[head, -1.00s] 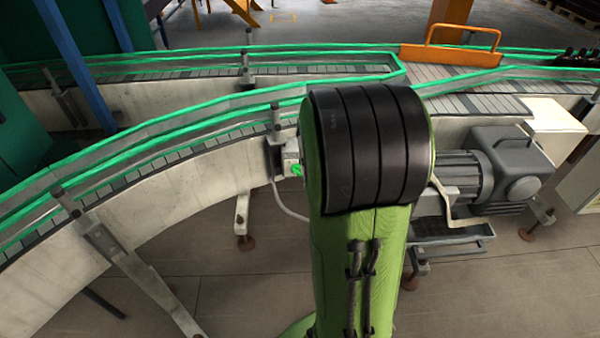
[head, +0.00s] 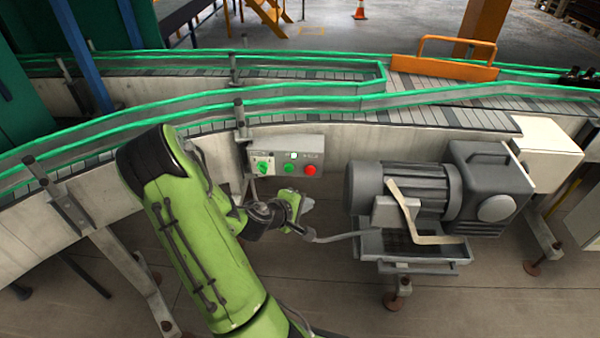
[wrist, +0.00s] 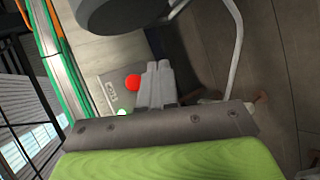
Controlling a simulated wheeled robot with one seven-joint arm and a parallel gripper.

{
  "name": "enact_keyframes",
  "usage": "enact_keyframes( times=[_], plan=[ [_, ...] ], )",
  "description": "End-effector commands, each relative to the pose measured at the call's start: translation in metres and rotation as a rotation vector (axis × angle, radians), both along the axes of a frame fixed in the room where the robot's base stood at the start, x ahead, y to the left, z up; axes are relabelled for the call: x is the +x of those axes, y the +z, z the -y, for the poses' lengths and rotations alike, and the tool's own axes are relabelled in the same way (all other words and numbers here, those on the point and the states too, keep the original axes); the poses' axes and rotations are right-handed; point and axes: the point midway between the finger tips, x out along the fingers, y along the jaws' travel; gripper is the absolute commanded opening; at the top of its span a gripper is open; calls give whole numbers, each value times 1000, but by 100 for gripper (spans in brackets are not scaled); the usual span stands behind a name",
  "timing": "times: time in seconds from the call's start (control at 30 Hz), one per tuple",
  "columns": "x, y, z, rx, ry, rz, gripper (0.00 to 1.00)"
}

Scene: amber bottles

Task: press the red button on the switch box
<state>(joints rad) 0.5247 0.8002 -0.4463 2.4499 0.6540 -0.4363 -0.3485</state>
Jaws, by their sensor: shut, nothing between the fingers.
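The switch box (head: 322,157) is a grey panel on the side of the conveyor in the head view. Its red button (head: 309,170) is at the lower right, with green buttons and a green rotary switch (head: 262,165) to the left. The red button also shows in the wrist view (wrist: 132,82), just left of the fingertips in the picture. My gripper (head: 307,204) is below the box in the head view. In the wrist view my gripper (wrist: 158,68) has its fingers together and empty. I cannot tell how far the tips are from the panel.
A grey motor (head: 420,195) with a bent metal lever (head: 415,215) stands right of the box and close to my gripper. The conveyor (head: 330,120) with green rails runs above. An orange handled guard (head: 442,65) sits on it.

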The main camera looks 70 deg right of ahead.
Motion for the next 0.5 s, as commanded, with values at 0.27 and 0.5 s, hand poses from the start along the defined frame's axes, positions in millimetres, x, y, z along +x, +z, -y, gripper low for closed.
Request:
enact_keyframes(
  times=[0.27, 0.5],
  plan=[
    [1, 2, 7, -1, -3, 1, 0],
    [9, 4, 41, -1, -3, 3, 0]
  ],
)
